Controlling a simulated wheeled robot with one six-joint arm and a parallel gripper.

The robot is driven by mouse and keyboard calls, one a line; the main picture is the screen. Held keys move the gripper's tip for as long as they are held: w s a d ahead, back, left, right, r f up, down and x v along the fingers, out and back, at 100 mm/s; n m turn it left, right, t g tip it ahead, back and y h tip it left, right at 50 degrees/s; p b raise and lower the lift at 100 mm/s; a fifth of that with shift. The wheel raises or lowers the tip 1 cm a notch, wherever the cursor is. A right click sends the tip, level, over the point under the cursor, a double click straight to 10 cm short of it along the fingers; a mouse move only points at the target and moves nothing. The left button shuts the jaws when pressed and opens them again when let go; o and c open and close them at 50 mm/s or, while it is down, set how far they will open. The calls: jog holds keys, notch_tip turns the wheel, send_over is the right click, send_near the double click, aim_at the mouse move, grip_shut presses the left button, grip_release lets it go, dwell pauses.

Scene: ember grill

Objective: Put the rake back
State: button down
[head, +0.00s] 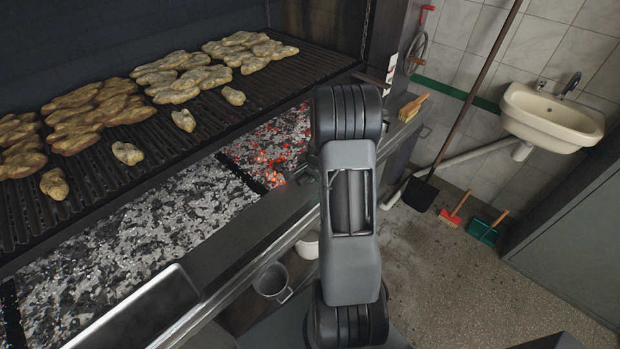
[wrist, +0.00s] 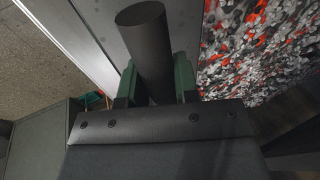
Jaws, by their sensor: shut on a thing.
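My gripper (wrist: 155,80) shows in the wrist view with its two green fingers shut on a dark, thick round bar, which I take to be the rake's handle (wrist: 146,38). The bar's rounded end points up and away from the jaws. The rake's head does not show in either view. In the head view my arm stands in the middle and hides the gripper and whatever it holds. Bright embers lie to the right of the bar in the wrist view, with a grey metal ledge behind it.
Food lies on the grill grate (head: 215,130) above the ash and glowing embers (head: 270,148). A brush (head: 413,107) lies on the ledge. A long-handled shovel (head: 421,194) leans by the sink (head: 550,118). A red brush (head: 450,217) and green dustpan (head: 483,232) stand by the wall. A metal mug (head: 271,282) sits below the ledge.

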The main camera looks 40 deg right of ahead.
aim_at(310, 185)
jog(key=shift+f, duration=1.6)
